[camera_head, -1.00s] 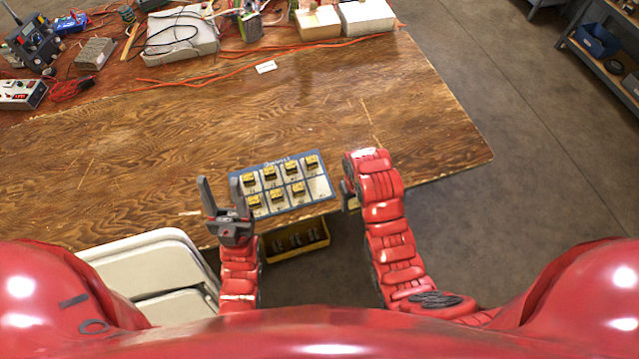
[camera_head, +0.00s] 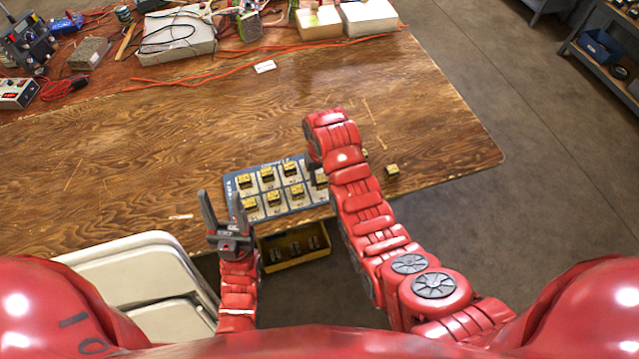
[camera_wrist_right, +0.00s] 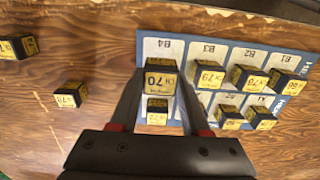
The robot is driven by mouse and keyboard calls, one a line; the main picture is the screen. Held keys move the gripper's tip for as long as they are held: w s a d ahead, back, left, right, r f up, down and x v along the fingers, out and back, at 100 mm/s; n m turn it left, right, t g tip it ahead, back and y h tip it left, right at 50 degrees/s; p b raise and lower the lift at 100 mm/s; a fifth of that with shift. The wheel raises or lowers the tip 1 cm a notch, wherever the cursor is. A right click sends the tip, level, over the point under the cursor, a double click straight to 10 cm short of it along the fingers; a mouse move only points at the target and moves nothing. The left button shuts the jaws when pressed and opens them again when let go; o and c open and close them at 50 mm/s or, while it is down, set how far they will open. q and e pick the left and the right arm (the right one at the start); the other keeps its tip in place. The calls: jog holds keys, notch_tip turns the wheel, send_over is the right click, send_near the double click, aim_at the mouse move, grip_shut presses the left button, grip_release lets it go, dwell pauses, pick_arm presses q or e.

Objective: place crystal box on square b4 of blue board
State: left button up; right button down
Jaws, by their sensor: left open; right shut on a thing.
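The crystal box (camera_wrist_right: 160,82), black with a yellow label, is between the fingers of my right gripper (camera_wrist_right: 159,90), which is shut on it. In the right wrist view it is over square B4 of the blue board (camera_wrist_right: 180,45); I cannot tell whether it touches the board. Similar boxes sit on other squares, one just behind the held box (camera_wrist_right: 157,110). In the head view the board (camera_head: 228,187) lies near the table's front edge, its right part hidden by my right arm. My left gripper (camera_head: 222,215) is open and empty, left of the board.
A loose box (camera_head: 391,170) lies on the wooden table right of the board, with another farther off in the wrist view (camera_wrist_right: 15,47). A yellow bin (camera_head: 298,262) stands below the table edge, beside a white chair (camera_head: 130,268).

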aim_at(320, 182)
jog(key=shift+w+a, duration=0.25)
jog(key=shift+w, duration=0.05)
notch_tip(320, 182, down, 2)
jog(key=shift+f+p, duration=0.1)
jog(key=shift+p, duration=0.85)
jog(key=shift+f, duration=0.6)
jog(key=shift+f, duration=0.1)
jog(key=shift+f, duration=0.15)
jog(key=shift+c, duration=1.9)
grip_release()
jog(key=shift+r, duration=0.25)
